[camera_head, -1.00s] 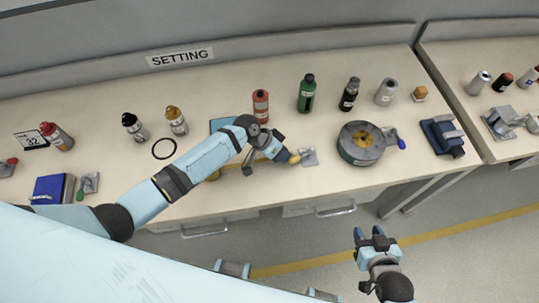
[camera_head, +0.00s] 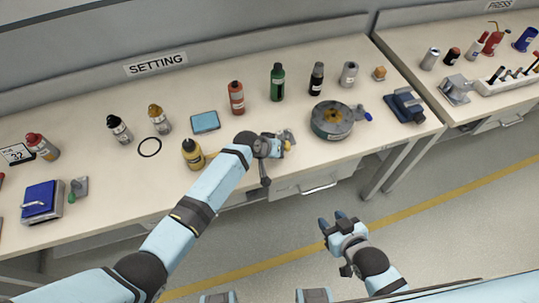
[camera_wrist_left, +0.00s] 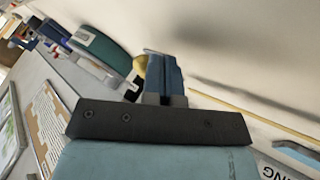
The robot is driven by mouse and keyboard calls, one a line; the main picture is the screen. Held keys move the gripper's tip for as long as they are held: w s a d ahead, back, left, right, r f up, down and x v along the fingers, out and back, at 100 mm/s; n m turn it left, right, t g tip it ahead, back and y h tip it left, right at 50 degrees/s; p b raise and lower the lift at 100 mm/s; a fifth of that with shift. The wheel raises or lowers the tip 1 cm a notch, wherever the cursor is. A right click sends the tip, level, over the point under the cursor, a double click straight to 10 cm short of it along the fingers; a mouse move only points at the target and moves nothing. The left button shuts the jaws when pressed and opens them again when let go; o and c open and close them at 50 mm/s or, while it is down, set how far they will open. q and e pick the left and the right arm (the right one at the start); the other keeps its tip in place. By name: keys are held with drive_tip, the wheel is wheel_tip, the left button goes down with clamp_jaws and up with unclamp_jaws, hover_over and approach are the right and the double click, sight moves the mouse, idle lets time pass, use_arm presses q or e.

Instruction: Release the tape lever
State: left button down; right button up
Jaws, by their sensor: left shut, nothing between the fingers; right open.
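A small grey lever fixture (camera_head: 289,135) with a yellow knob (camera_head: 287,146) sits near the front edge of the bench. A round grey-green drum (camera_head: 333,118) stands to its right, with a blue-knobbed lever (camera_head: 366,115) at its side. A green-handled lever (camera_head: 79,189) is at the far left. No label shows which is the tape lever. My left gripper (camera_head: 276,146) is shut and empty, right beside the yellow knob; contact cannot be told. Its closed fingers (camera_wrist_left: 165,78) show in the left wrist view. My right gripper (camera_head: 336,221) is open, over the floor before the bench.
Several bottles stand along the bench, including a yellow one (camera_head: 193,154) close to my left arm. A blue pad (camera_head: 205,122), a black ring (camera_head: 149,147) and a blue vise-like tool (camera_head: 404,105) lie on it. A second bench (camera_head: 450,50) stands at the right.

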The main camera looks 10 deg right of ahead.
use_arm(q)
drive_tip(key=shift+s+d, duration=0.25)
drive_tip(key=shift+d, duration=0.3)
drive_tip(key=shift+s+d, duration=0.1)
drive_tip(key=shift+d, duration=0.45)
drive_tip(key=shift+s+d+p, duration=0.1)
drive_tip(key=shift+d+p, duration=0.15)
drive_tip(key=shift+p, duration=0.05)
